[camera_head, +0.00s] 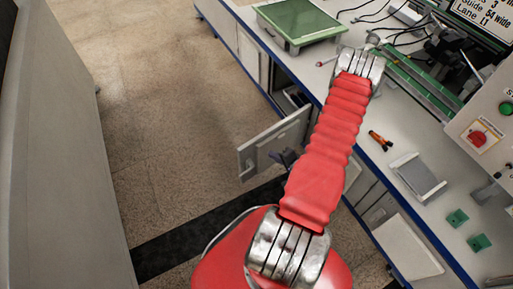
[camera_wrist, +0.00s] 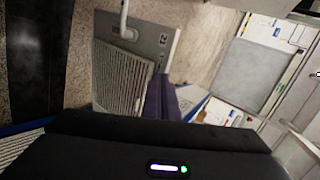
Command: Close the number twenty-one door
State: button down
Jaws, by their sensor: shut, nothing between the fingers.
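A grey cabinet door (camera_head: 272,143) stands swung open from the front of the bench in the head view. In the wrist view the door (camera_wrist: 155,45) shows a louvred vent, a pale handle (camera_wrist: 125,28) and a small dark number label, too small to read surely. My gripper (camera_head: 285,157) is a dark shape beside the door's lower right part, partly hidden by my red arm. In the wrist view my gripper (camera_wrist: 163,88) is shut and empty, its fingers near the door's edge. I cannot tell whether they touch it.
The open compartment (camera_head: 291,94) behind the door holds dark items. Another pale panel (camera_head: 405,250) stands out from the bench at lower right. The bench top (camera_head: 345,130) carries a green-topped device (camera_head: 300,20), a grey tray (camera_head: 418,177) and green blocks. The floor (camera_head: 170,120) at left is clear.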

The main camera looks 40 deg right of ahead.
jog(key=shift+s+a+f+m+t, duration=0.3)
jog(key=shift+s+a+f+m, duration=0.2)
jog(key=shift+s+a+f, duration=0.15)
jog(key=shift+w+f, duration=0.1)
jog(key=shift+w, duration=0.05)
send_near(251, 145)
notch_tip(251, 145, down, 3)
jog(key=w, duration=0.4)
jog(key=shift+w+d, duration=0.2)
jog(key=shift+d, duration=0.1)
jog(key=shift+w, duration=0.3)
